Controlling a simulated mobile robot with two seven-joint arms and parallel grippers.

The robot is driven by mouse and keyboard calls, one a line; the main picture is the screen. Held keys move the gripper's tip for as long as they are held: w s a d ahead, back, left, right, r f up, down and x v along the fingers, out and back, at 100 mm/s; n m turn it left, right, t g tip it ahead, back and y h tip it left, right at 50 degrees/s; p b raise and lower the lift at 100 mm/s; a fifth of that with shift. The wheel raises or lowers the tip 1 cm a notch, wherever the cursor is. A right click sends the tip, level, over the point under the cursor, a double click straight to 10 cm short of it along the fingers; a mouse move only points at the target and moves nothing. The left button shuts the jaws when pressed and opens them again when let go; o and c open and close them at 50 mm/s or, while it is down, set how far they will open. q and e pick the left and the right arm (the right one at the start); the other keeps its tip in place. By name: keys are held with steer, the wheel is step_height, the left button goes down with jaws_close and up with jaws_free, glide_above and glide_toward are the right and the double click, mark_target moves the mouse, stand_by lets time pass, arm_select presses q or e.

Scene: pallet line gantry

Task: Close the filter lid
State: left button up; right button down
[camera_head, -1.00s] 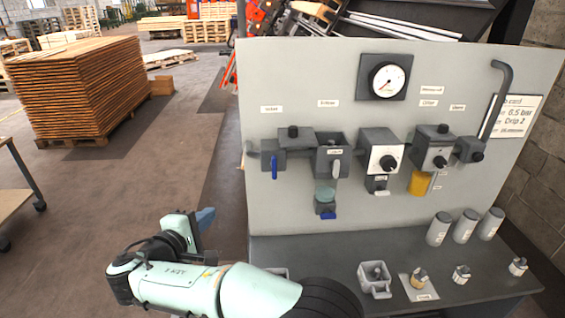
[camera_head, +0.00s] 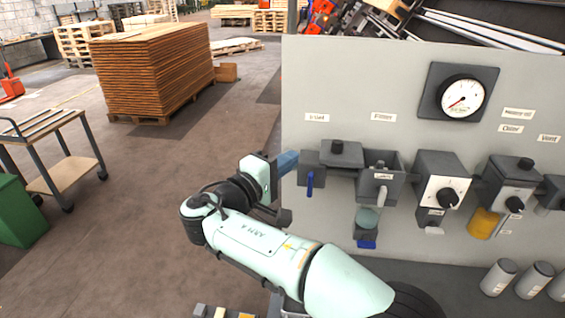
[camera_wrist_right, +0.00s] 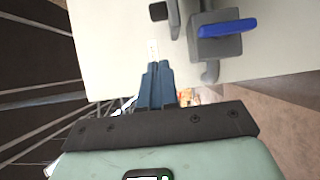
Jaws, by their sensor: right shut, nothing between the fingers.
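The filter housing (camera_head: 379,188) is a dark grey box on the panel under the "Filter" label, and its top looks open. A dark flat lid with a knob (camera_head: 341,154) sits out to the left of the housing's opening. My right gripper (camera_head: 288,163) is at the panel's left edge, left of the lid and apart from it. Its blue fingers are together and empty, also in the right wrist view (camera_wrist_right: 157,85). My left gripper is not in view.
A blue-handled inlet valve (camera_head: 310,181) is just right of my right fingertips; a blue lever (camera_wrist_right: 228,28) shows in the wrist view. A glass bowl (camera_head: 367,220) hangs below the filter. A gauge (camera_head: 462,98) and knob boxes (camera_head: 443,180) are further right.

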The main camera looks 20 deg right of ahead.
mark_target(342, 147)
steer(key=d, duration=0.2)
steer(key=w+d, duration=0.1)
steer(key=d, duration=0.2)
steer(key=d+p, duration=0.1)
steer(key=d, duration=0.2)
steer(key=shift+w+d, duration=0.15)
steer(key=shift+d, duration=0.1)
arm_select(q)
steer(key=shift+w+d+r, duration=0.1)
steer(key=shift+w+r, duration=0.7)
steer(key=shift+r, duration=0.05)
arm_select(e)
steer(key=shift+w, duration=0.1)
